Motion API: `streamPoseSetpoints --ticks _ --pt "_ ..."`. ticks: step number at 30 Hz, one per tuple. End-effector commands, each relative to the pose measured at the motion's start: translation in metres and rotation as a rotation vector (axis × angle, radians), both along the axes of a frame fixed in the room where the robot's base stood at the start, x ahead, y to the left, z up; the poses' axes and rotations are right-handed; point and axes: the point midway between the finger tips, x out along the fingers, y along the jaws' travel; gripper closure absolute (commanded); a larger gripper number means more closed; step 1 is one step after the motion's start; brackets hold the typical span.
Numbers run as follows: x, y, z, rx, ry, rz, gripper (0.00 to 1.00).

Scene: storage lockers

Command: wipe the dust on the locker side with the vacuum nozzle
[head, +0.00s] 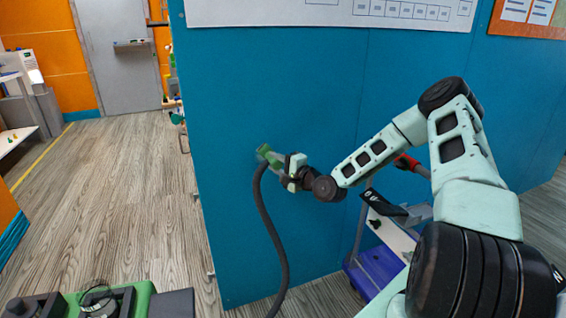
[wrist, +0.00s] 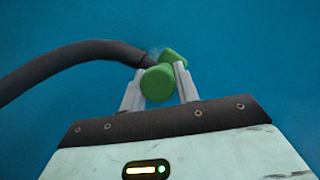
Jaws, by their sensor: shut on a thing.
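The locker side (head: 270,90) is a large flat blue panel; it also fills the wrist view (wrist: 255,60). My gripper (head: 277,166) is in front of the panel, left of its middle. In the wrist view my gripper (wrist: 160,85) has its two light grey fingers shut on the green vacuum nozzle (wrist: 158,83). The nozzle also shows in the head view (head: 266,153), close to the panel; I cannot tell whether it touches. A dark hose (head: 266,225) hangs from the nozzle to the floor.
A cart with a blue base (head: 372,272) and a red handle stands below my arm, beside the panel. A white chart (head: 330,12) is on the upper panel. Open wooden floor (head: 110,200) lies to the left. A green-edged unit (head: 135,300) is at bottom left.

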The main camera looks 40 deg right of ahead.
Motion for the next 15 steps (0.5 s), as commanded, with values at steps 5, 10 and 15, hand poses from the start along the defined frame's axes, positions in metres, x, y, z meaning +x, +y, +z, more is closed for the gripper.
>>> streamPoseSetpoints --ticks 5,10,15 --pt "0.003 0.007 0.0 0.0 0.0 0.001 0.87" --pt "0.005 0.015 0.0 0.001 0.0 0.002 0.87" --pt "0.011 0.028 0.0 0.002 -0.001 0.002 0.87"
